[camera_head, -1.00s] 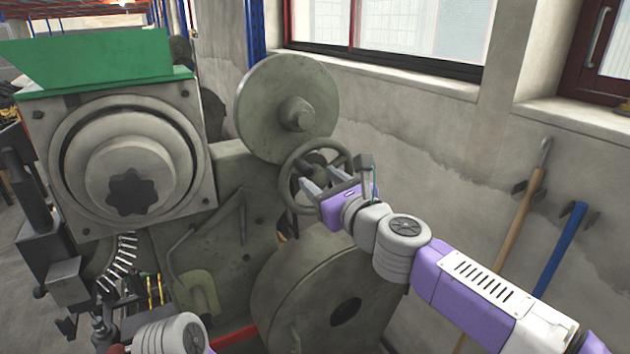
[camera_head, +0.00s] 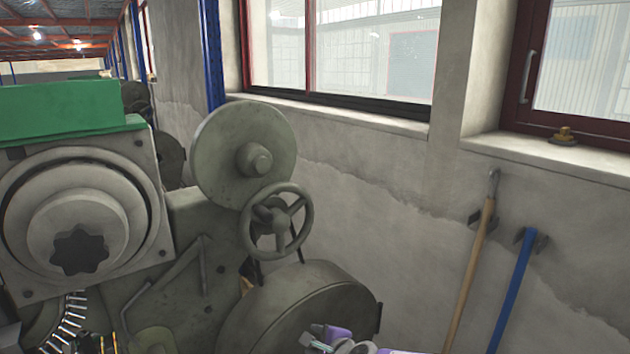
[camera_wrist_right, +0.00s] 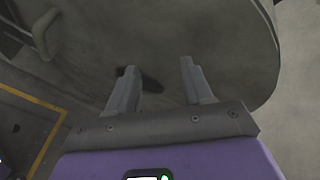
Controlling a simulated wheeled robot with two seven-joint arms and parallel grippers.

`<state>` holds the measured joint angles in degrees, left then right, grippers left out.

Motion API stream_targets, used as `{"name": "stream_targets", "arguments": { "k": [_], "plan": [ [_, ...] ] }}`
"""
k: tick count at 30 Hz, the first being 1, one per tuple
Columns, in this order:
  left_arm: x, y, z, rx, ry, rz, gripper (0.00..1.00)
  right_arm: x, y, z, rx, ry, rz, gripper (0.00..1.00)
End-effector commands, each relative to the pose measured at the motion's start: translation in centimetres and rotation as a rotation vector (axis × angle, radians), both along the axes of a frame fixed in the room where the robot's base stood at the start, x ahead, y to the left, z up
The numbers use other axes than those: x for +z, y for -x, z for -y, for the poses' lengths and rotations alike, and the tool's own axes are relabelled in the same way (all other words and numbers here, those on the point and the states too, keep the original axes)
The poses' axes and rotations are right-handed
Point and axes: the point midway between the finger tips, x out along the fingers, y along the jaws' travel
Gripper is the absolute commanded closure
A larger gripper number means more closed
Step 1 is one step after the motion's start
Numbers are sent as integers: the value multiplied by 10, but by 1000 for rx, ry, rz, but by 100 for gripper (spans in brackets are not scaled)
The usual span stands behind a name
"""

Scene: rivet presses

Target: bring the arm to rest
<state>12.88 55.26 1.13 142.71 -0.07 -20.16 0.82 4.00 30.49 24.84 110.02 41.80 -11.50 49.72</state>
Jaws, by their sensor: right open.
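My right gripper (camera_wrist_right: 160,85) is open and empty in the right wrist view, its two grey fingers apart. In the head view only a small part of it and its purple wrist (camera_head: 340,334) shows at the bottom edge, in front of the large lower wheel (camera_head: 300,305) of the press. In the right wrist view that wheel's curved face (camera_wrist_right: 225,50) lies beyond the fingers. The spoked handwheel (camera_head: 277,222) stands clear above my right gripper, with nothing on it.
The press has a round front plate with a star knob (camera_head: 80,250), a green top (camera_head: 70,108) and an upper disc (camera_head: 243,155). A wooden-handled tool (camera_head: 470,270) and a blue-handled tool (camera_head: 513,290) lean on the wall at right. The space before the wall is open.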

Motion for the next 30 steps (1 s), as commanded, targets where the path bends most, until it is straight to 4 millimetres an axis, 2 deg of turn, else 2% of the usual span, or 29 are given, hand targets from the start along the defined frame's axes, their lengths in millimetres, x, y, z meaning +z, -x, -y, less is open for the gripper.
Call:
{"name": "stream_targets", "arguments": {
  "k": [1, 3, 5, 6, 8, 9, 11, 12, 15, 18, 22, 25, 30],
  "plan": [
    [0, 0, 0, 0, 0, 0, 0, -37, 10, 8, 46, 86, -24, 49],
    [0, 0, 0, 0, 0, 0, 0, -85, 26, 20, 127, 211, -44, 49],
    [0, 0, 0, 0, 0, 0, 0, -124, 45, 31, 210, 314, -64, 49],
    [0, 0, 0, 0, 0, 0, 0, -150, 60, 38, 273, 379, -76, 49],
    [0, 0, 0, 0, 0, 0, 0, -187, 86, 48, 378, 471, -96, 49],
    [0, 0, 0, 0, 0, 0, 0, -210, 105, 55, 452, 526, -109, 49],
    [0, 0, 0, 0, 0, 0, 0, -242, 137, 64, 576, 599, -125, 49],
    [0, 0, 0, 0, 0, 0, 0, -261, 159, 70, 660, 640, -133, 49],
    [0, 0, 0, 0, 0, 0, 0, -297, 215, 82, 867, 710, -140, 49],
    [0, 0, 0, 0, 0, 0, 0, -318, 262, 89, 1040, 740, -133, 49],
    [0, 0, 0, 0, 0, 0, 0, -330, 300, 94, 1181, 749, -115, 49],
    [0, 0, 0, 0, 0, 0, 0, -333, 311, 95, 1224, 751, -104, 49],
    [0, 0, 0, 0, 0, 0, 0, -333, 313, 95, 1230, 751, -103, 49]
  ]
}}
